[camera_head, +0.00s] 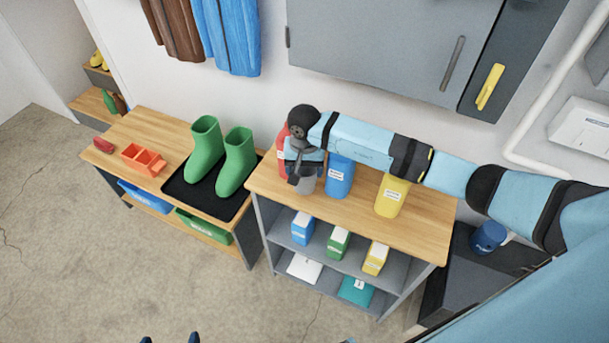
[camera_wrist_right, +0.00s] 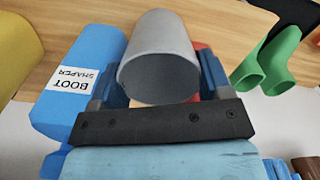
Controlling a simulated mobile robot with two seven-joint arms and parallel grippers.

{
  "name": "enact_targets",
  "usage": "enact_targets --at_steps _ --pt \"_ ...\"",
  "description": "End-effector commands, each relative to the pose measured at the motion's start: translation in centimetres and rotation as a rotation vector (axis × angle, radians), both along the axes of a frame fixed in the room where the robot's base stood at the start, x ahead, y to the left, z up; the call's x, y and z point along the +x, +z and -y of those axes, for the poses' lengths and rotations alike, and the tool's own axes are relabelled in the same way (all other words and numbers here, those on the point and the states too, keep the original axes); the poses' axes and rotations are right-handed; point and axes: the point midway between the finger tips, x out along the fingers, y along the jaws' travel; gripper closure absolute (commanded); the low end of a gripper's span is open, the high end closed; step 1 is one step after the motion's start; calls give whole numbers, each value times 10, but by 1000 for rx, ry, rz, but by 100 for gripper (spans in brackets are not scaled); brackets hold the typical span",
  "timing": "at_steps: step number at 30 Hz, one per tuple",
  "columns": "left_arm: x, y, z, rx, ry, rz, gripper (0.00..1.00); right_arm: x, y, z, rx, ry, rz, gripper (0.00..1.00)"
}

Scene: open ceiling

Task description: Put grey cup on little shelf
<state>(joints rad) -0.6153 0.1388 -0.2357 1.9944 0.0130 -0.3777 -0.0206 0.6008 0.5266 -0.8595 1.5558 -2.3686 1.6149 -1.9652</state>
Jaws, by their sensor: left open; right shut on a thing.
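The grey cup (camera_wrist_right: 158,62) is between the fingers of my right gripper (camera_wrist_right: 158,88) in the right wrist view, and the gripper is shut on it. In the head view my right gripper (camera_head: 303,172) is over the left end of a low shelf unit's wooden top (camera_head: 420,228). The cup (camera_head: 307,185) is mostly hidden there by the gripper; I cannot tell whether it touches the wood. My left gripper (camera_head: 170,339) shows only its dark fingertips at the bottom edge, apart and empty, over the floor.
A red container (camera_head: 282,146), a blue container (camera_head: 340,176) and a yellow container (camera_head: 392,195) stand on the shelf unit's top. Green boots (camera_head: 236,162) stand on a black tray on the bench to the left. A grey cabinet (camera_head: 390,45) hangs above.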

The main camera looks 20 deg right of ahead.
Motion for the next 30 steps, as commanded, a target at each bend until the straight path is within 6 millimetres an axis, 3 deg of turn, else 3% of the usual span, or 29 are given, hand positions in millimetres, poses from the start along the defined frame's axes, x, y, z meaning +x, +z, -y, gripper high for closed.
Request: enact_targets --at_steps 7,19,20,21,30 --pt "0 4 -1 1 1 0 0 -1 -35 -1 0 -1 -3 51" --pt "1 -2 -1 2 1 1 0 0 -42 0 -1 0 0 51" --pt "1 0 -1 2 1 0 0 0 -40 0 -1 0 0 21" --pt "0 0 -1 2 1 0 0 -1 -40 0 0 0 -1 18" --pt "0 3 -1 2 0 -1 0 -1 -37 0 0 0 -1 18"
